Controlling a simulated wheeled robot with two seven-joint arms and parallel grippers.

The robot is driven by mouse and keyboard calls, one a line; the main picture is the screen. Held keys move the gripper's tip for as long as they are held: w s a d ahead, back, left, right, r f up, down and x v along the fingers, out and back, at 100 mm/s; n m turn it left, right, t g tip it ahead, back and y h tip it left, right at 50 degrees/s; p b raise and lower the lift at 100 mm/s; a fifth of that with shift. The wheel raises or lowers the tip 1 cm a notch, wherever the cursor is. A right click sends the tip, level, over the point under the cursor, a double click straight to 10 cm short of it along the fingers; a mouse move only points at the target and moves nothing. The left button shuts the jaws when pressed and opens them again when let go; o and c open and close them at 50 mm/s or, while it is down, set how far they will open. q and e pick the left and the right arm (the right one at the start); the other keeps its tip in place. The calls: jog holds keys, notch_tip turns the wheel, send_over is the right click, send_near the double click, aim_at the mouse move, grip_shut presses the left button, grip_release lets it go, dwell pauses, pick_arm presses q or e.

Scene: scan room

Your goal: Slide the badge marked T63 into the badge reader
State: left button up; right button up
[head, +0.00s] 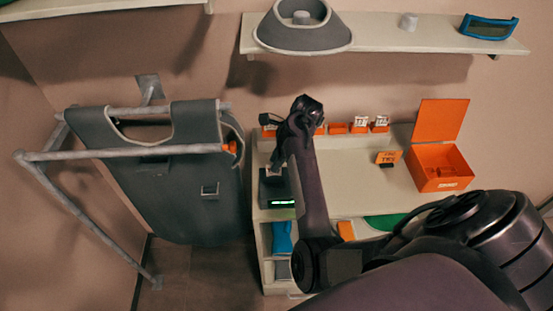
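The badge reader looks to be the dark box (272,190) with a lit green strip, at the left end of the desk. My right gripper (275,168) points down just above this box. A small pale patch shows at its fingertips, too small to tell whether it is a badge or part of the fingers. Small white-marked badges, (361,121) and (381,121), stand in orange holders along the back of the desk. Their marks are too small to read surely, so I cannot pick out T63. My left gripper is not in view.
An open orange box (433,182) stands on the right of the desk (345,180), with a small orange sign (387,157) beside it. A grey apron-like cover (200,190) hangs on a rail at left. A shelf (385,39) with a grey lamp-like object (303,35) is above.

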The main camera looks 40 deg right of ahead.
jog(key=shift+o, duration=1.1)
jog(key=shift+d+r, duration=0.1)
jog(key=shift+r, duration=0.05)
jog(key=v, duration=0.7)
jog(key=shift+s+r, duration=0.2)
jog(key=shift+r, duration=0.05)
jog(key=shift+f, duration=0.1)
